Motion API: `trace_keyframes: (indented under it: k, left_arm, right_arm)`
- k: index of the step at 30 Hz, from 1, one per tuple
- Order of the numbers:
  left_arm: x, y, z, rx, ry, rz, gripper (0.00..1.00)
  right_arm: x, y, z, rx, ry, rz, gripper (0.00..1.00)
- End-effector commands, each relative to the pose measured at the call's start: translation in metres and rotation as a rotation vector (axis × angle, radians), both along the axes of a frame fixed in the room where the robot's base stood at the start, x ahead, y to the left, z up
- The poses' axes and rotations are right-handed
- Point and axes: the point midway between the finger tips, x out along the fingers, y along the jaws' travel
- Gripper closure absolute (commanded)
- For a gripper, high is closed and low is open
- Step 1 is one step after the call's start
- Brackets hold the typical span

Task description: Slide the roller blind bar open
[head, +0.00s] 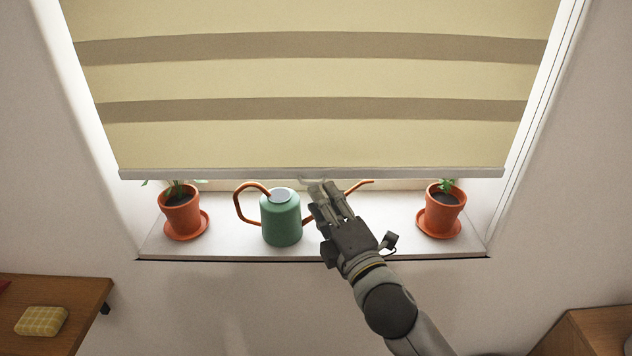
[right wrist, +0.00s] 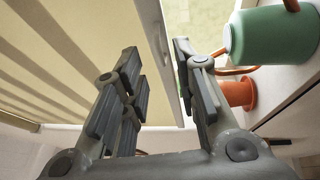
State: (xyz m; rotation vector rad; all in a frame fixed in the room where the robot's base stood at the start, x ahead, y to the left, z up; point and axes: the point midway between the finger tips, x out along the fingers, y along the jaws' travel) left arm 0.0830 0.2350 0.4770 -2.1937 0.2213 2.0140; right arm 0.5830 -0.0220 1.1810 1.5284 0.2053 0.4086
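The roller blind (head: 310,80) is cream with brown stripes and hangs partly down over the window. Its pale bottom bar (head: 230,174) runs level just above the sill. A small light pull (head: 310,181) shows under the middle of the bar, partly hidden by my right gripper. My right gripper (head: 326,188) is up at the middle of the bar. In the right wrist view its two fingers (right wrist: 156,55) stand apart, with the bar (right wrist: 153,25) running between them in the picture. I cannot tell whether they touch it. My left gripper is not in view.
A green watering can (head: 281,218) with an orange handle and spout stands on the sill (head: 350,248), just left of my right gripper. Potted plants stand at the left (head: 181,212) and right (head: 442,210). Wooden surfaces are at the lower left (head: 75,300) and lower right (head: 595,330).

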Motion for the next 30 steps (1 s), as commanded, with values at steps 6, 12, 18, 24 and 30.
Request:
trace_keyframes:
  k: [6, 12, 18, 24, 30]
  left_arm:
    - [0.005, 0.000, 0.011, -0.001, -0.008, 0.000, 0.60]
    - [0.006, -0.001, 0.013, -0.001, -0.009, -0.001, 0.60]
    - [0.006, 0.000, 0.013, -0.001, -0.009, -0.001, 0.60]
    - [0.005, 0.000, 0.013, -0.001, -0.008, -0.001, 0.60]
    - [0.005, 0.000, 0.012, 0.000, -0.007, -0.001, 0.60]
  right_arm:
    - [0.030, 0.012, 0.005, 0.001, 0.000, -0.001, 0.72]
    - [0.040, 0.017, 0.005, 0.000, 0.001, -0.001, 0.72]
    - [0.042, 0.017, 0.005, 0.000, 0.001, -0.001, 0.72]
    - [0.041, 0.017, 0.005, 0.001, 0.001, 0.000, 0.86]
    - [0.041, 0.017, 0.005, 0.001, 0.001, 0.000, 1.00]
